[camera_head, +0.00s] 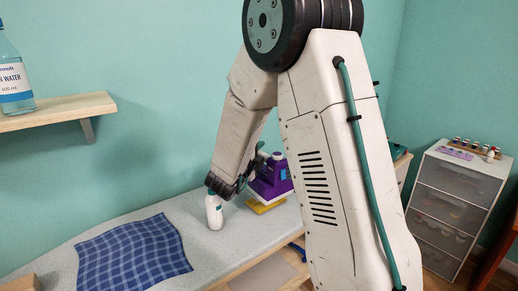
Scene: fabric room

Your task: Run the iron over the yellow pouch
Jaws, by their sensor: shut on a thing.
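The purple iron (272,181) is at the far right part of the pale ironing surface, partly hidden by my arm. The yellow pouch (266,205) lies flat beneath it, with only its front part showing. The iron's light base appears on or just above the pouch; I cannot tell if they touch. My gripper (262,158) is at the iron's upper left side and shut on the iron, its fingers mostly hidden by the wrist and iron.
A white bottle (214,214) stands just left of the iron, close under my dark wrist. A blue checked cloth (133,253) lies on the ironing surface (190,212) at left. A wall shelf (62,112) holds a water bottle (14,80). A drawer unit (452,205) stands at right.

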